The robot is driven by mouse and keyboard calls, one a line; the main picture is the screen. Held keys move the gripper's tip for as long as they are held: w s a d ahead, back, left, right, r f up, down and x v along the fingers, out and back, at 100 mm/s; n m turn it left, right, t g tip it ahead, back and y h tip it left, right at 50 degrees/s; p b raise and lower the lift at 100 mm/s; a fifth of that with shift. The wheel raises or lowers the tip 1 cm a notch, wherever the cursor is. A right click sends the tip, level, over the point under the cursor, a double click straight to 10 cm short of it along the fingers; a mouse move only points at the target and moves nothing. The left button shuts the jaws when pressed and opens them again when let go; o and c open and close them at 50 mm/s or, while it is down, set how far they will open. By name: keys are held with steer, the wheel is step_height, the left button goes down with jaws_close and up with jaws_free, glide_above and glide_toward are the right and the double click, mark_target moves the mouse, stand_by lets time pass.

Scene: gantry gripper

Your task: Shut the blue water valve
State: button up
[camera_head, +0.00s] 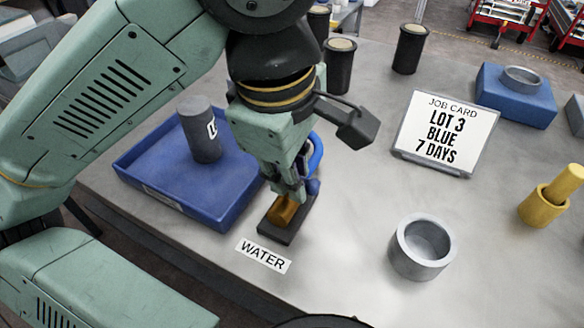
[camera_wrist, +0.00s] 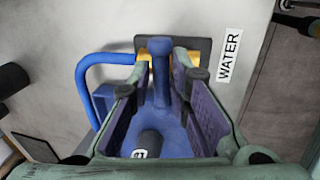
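The water valve has a brass body (camera_head: 284,211) on a dark base plate (camera_head: 292,232), beside a printed WATER label (camera_head: 263,255). In the wrist view its blue lever (camera_wrist: 161,78) stands between my fingertips, pointing from the brass body toward the blue tray. A blue hose (camera_wrist: 92,75) curves away from the valve on the left. My gripper (camera_wrist: 162,82) is open around the lever, with narrow gaps seeming to show on both sides; contact is hard to tell. In the head view my gripper (camera_head: 292,186) is low over the valve and hides much of it.
A blue tray (camera_head: 147,189) holding a dark cylinder (camera_head: 202,135) sits left of the valve. A job card (camera_head: 445,132) reads "LOT 3 BLUE 7 DAYS". A grey cup (camera_head: 421,247), yellow part (camera_head: 550,197), blue block (camera_head: 514,97) and dark canisters (camera_head: 409,49) stand around. Bench between valve and cup is clear.

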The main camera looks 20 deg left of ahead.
steer(key=o, duration=0.3)
steer(key=v, duration=0.7)
steer(key=shift+r, duration=0.25)
stand_by(0.3)
